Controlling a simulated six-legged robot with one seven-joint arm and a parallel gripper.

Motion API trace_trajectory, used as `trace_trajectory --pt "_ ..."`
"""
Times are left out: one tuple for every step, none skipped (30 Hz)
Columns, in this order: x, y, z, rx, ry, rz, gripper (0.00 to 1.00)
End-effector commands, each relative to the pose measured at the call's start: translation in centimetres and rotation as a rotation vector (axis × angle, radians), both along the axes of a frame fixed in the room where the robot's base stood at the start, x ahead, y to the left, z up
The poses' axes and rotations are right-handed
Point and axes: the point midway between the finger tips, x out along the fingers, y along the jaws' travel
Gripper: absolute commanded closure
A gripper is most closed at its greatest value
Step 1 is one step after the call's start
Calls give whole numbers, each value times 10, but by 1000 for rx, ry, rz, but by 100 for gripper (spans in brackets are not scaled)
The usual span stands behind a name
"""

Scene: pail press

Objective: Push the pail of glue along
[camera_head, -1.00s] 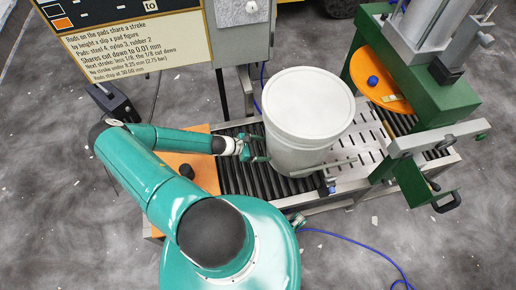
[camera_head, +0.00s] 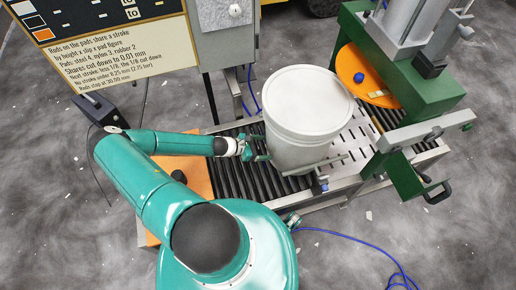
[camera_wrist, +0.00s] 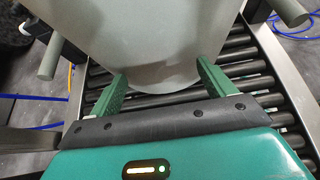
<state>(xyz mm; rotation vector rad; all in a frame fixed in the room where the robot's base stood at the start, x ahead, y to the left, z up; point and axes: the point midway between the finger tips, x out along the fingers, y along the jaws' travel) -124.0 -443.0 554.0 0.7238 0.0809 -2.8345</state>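The white lidded pail (camera_head: 303,122) stands upright at the right end of the black roller conveyor (camera_head: 233,178), by the perforated metal plate (camera_head: 349,150). In the wrist view the pail's lower wall (camera_wrist: 155,50) fills the top middle. My gripper (camera_head: 257,152) is at the pail's left side. In the wrist view my gripper (camera_wrist: 160,82) has its two green fingers spread wide, with their tips at the pail wall. Whether both tips touch is hard to tell. The pail's far side and most of its base are hidden.
A green press (camera_head: 415,90) with an orange disc (camera_head: 366,76) stands right of the plate. A sign board (camera_head: 110,40) and grey box (camera_head: 227,30) stand behind. A blue hose (camera_head: 350,236) lies on the floor.

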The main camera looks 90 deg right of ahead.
Motion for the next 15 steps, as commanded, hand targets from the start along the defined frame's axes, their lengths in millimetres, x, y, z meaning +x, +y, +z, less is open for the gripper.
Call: trace_trajectory --pt "-5 1 1 1 4 -4 20" --pt "-7 0 1 1 4 -5 20" --pt "-10 0 1 1 4 -5 20" --pt "-12 0 1 1 3 -5 20" --pt "-13 -1 0 1 3 -5 20" --pt "-16 -1 0 1 3 -5 20" --pt "-18 -2 0 1 3 -5 20" --pt "-20 -2 0 1 3 -5 20" --pt "-22 -3 0 1 3 -5 20" --pt "-24 -3 0 1 3 -5 20" --pt "-26 -3 0 1 4 -5 20" --pt "-28 -4 0 1 3 -5 20" --pt "-30 -4 0 1 3 -5 20" --pt "-32 -5 0 1 3 -5 20" --pt "-33 -5 0 0 3 -5 20"
